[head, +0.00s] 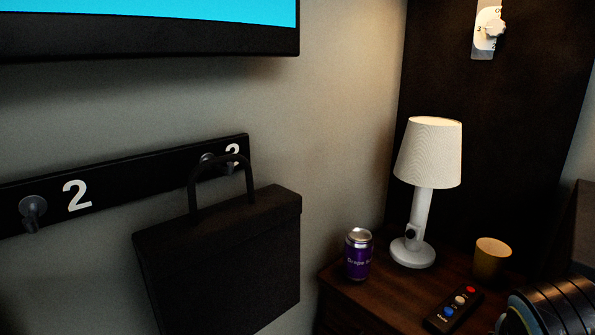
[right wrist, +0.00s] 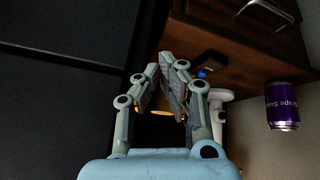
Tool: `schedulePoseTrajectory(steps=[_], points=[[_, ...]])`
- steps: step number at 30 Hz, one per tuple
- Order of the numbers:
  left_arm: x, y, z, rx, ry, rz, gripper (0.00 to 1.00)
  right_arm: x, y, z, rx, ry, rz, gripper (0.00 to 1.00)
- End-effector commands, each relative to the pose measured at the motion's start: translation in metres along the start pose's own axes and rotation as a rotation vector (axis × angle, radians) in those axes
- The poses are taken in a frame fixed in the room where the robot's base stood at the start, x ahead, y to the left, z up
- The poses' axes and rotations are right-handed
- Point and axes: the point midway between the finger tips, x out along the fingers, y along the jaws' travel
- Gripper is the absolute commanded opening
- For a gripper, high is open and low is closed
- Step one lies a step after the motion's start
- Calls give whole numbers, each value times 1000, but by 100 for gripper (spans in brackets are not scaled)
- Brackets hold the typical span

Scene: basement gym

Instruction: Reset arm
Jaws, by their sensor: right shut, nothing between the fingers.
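My right gripper (right wrist: 167,62) is in the right wrist view, its two jointed fingers closed together at the tips with nothing between them. It is near the wooden nightstand, whose front (right wrist: 225,28) shows past the fingertips. In the head view a dark, ribbed rounded part at the lower right corner may be part of my right arm; the gripper itself does not show there. My left gripper is in neither view.
On the nightstand (head: 345,290) are a purple can (head: 358,262), white lamp (head: 423,195), yellow cup (head: 490,260) and remote (head: 453,310). A black bag (head: 222,262) hangs on a numbered hook rail (head: 130,188). A screen (head: 150,40) and rotary dial (head: 489,28) are above.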

Motion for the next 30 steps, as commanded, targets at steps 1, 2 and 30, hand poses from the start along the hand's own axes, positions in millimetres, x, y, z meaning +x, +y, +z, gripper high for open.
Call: schedulePoseTrajectory(steps=[1,2,30], points=[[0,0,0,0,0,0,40,-8,11,21,-60,-30,-21,0],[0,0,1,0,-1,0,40,-13,15,31,-94,-48,-35,0],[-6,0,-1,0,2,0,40,-11,44,186,-541,-267,-261,0]])
